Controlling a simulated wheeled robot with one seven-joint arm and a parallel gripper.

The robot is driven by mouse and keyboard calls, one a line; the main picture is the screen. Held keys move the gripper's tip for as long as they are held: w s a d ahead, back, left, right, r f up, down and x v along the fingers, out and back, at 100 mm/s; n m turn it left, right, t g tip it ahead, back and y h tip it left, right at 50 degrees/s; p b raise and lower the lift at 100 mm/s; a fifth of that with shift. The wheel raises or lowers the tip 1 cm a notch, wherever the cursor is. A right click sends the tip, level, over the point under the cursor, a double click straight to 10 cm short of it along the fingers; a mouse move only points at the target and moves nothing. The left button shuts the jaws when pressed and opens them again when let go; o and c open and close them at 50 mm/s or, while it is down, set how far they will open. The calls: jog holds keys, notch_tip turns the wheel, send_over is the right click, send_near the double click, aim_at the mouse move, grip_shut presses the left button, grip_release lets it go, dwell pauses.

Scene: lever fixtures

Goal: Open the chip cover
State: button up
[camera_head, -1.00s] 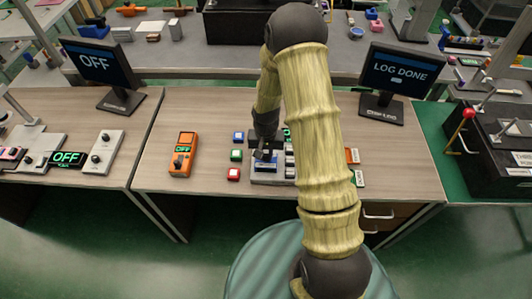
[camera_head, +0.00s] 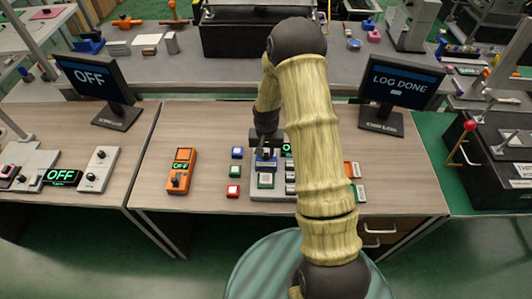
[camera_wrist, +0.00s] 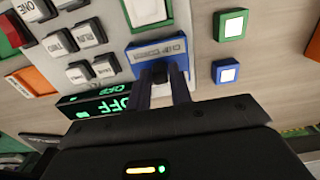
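A blue plate with a pale label, which looks like the chip cover (camera_head: 266,165), sits on the grey control panel (camera_head: 270,196) in the head view. It also shows in the wrist view (camera_wrist: 155,50), above my fingertips. My gripper (camera_wrist: 163,75) has its two dark fingers close together at the plate's near edge, with a small dark part between the tips. I cannot tell whether they grip it. In the head view my gripper (camera_head: 266,148) is just behind the plate, partly hidden by my arm.
A green-framed white button (camera_wrist: 148,10) is beside the plate. Several keys (camera_wrist: 88,35) and a lit green display (camera_wrist: 105,103) are nearby. Blue, green and red buttons (camera_head: 235,171) and an orange device (camera_head: 181,171) stand left. A monitor (camera_head: 401,78) reads LOG DONE.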

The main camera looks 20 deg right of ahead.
aim_at(266, 154)
jog(key=shift+o, duration=1.3)
jog(key=shift+r, duration=0.1)
notch_tip(266, 154, up, 17)
jog(key=b, duration=0.1)
jog(key=shift+r+b, duration=0.15)
jog(key=shift+b, duration=0.15)
jog(key=s+a+r+n+t, duration=0.1)
jog(key=s, duration=0.8)
jog(key=s+a+r+n+t, duration=0.1)
jog(key=s+n, duration=0.1)
jog(key=s, duration=0.7)
jog(key=shift+r+n+t, duration=0.25)
jog(key=shift+n+t, duration=0.05)
jog(key=shift+a, duration=0.1)
